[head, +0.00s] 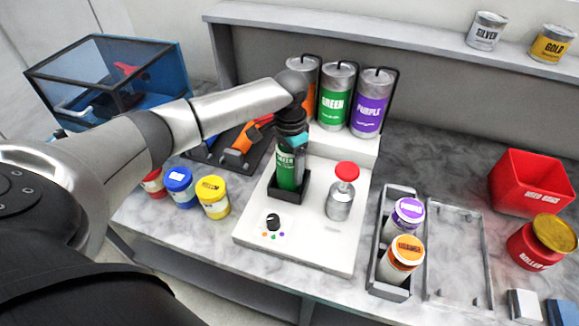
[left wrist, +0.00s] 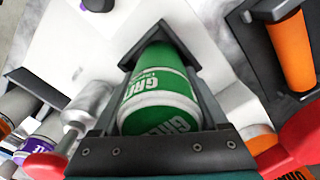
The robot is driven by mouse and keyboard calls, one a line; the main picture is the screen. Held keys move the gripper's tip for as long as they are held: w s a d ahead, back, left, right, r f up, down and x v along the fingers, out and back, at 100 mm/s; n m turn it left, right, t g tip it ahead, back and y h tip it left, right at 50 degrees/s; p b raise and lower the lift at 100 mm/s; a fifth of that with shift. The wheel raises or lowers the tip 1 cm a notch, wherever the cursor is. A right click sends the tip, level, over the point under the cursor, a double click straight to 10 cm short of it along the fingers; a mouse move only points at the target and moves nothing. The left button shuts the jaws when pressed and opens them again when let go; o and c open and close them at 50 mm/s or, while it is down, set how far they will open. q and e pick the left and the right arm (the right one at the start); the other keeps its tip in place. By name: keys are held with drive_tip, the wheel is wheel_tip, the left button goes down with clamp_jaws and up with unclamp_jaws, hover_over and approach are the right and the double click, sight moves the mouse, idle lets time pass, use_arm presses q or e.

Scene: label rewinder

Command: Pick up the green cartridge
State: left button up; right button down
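The green cartridge (head: 287,172) stands upright in a dark square holder (head: 301,190) on the white machine (head: 320,236). My left gripper (head: 290,148) is over its top, pointing down. In the left wrist view the green cartridge (left wrist: 160,92), with its white-rimmed end, lies between the two dark fingers of my left gripper (left wrist: 160,105). The fingers run close along both its sides. Whether they press on it cannot be told. The cartridge's top is partly hidden by the gripper in the head view. My right gripper is not in view.
A red-topped silver post (head: 342,190) stands right of the holder. Green (head: 335,95) and purple (head: 369,103) canisters stand behind. A grey tray (head: 386,284) holds purple and orange cartridges. Red, blue and yellow jars (head: 213,196) stand left. Bare counter (head: 440,165) lies back right.

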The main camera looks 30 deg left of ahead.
use_arm(q)
clamp_jaws()
idle(0.3)
drive_tip(key=shift+w+r, duration=0.1)
drive_tip(key=shift+r, duration=0.1)
